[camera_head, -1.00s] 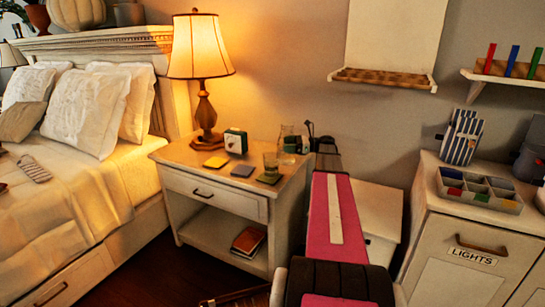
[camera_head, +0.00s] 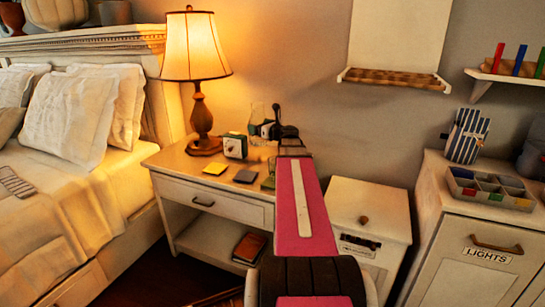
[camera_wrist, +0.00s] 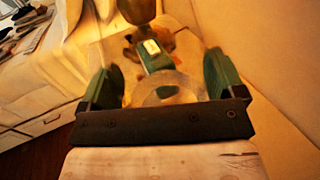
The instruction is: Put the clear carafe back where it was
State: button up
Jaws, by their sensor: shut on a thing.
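The clear carafe (camera_head: 257,112) is at the back right of the nightstand in the head view, held up by my gripper (camera_head: 270,130). In the wrist view my gripper (camera_wrist: 163,78) has its two green fingers on either side of the carafe, whose pale round rim (camera_wrist: 165,84) shows between them. The glass is see-through and its base is hard to make out. The nightstand (camera_head: 220,208) has a green coaster (camera_head: 268,183), partly hidden by my arm.
A lit lamp (camera_head: 202,110) and a small clock (camera_head: 235,146) stand on the nightstand, with a yellow coaster (camera_head: 215,168) and a dark coaster (camera_head: 245,177) in front. The clock also shows in the wrist view (camera_wrist: 155,60). A white cabinet (camera_head: 385,208) stands to the right.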

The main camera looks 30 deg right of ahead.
jog(key=shift+w+d+f, duration=0.45)
jog(key=shift+d+f, duration=1.35)
jog(key=shift+d, duration=0.05)
jog(key=shift+w+d+f, duration=0.4)
jog(key=shift+d+f, duration=1.4)
jog(key=shift+d, duration=0.1)
jog(key=shift+w+d+f, duration=0.45)
jog(key=shift+d+f, duration=1.35)
jog(key=shift+d, duration=0.05)
jog(key=shift+f, duration=0.15)
jog(key=o, duration=1.2)
jog(key=shift+c, duration=0.2)
jog(key=v, duration=1.2)
